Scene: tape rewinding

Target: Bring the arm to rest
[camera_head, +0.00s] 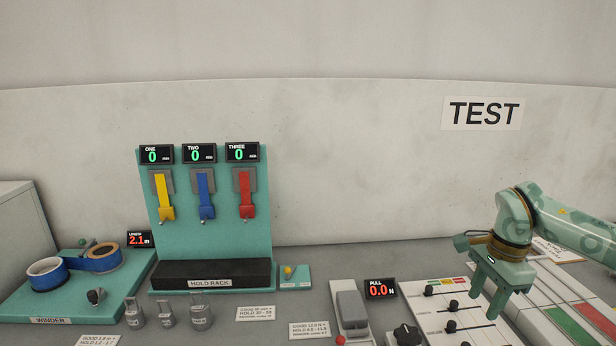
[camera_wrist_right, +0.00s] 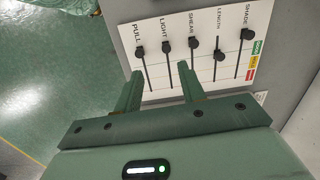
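My right gripper (camera_head: 499,290) is at the right of the head view, its fingers pointing down above the white slider panel (camera_head: 436,302). In the right wrist view my right gripper (camera_wrist_right: 158,82) has its two fingers apart with nothing between them. The slider panel (camera_wrist_right: 178,74) lies beyond the fingertips there, with black knobs on the PULL, LIGHT, SHEAR, LENGTH and SHADE tracks. The fingers hide the lower part of the panel. My left gripper is not in view.
The hold rack (camera_head: 209,240) carries yellow, blue and red tape strips. The winder (camera_head: 20,307) with tape rolls stands at the left. Metal weights (camera_head: 201,318) stand in front of the rack. A pull display (camera_head: 381,289) reads 0.0. A panel with green and red strips (camera_head: 572,325) lies at right.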

